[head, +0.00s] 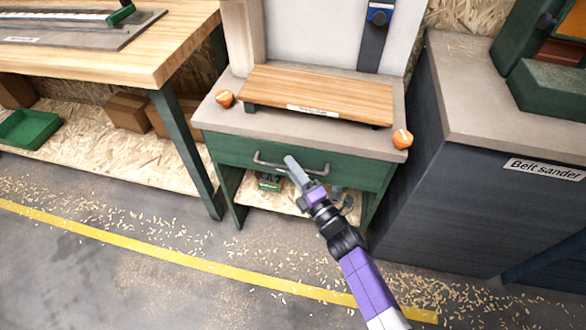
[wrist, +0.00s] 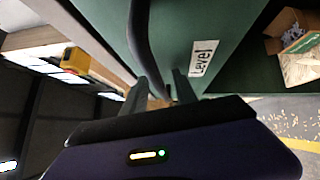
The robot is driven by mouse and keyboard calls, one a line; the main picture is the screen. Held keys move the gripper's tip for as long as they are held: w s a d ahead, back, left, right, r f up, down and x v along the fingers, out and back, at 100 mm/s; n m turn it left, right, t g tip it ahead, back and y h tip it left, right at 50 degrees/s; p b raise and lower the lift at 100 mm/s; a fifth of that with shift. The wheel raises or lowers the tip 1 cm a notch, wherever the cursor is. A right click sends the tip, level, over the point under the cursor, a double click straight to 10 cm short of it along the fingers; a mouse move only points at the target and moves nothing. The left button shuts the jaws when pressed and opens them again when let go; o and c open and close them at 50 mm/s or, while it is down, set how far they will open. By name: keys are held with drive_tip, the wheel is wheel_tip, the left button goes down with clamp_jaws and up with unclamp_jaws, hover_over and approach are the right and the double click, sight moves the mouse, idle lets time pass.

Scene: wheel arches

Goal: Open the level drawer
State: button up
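The level drawer (head: 225,152) has a green front under the grey bench top and looks shut. Its dark bar handle (head: 270,163) runs across the middle of the front. In the wrist view a white "Level" label (wrist: 203,58) sits on the green drawer front, beside the dark handle (wrist: 138,35). My gripper (head: 293,166) is at the handle, in front of the drawer. In the wrist view its two fingers (wrist: 168,88) stand apart, with the handle's bar running down to them. Whether the bar touches either finger is not clear.
A wooden board (head: 320,92) and orange knobs (head: 402,139) are on the bench top above the drawer. A lower shelf (head: 260,190) holds small items. The belt sander cabinet (head: 470,180) stands close on the right. The floor in front has shavings and a yellow line.

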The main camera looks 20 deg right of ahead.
drive_tip(key=shift+c, duration=0.2)
clamp_jaws()
idle(1.2)
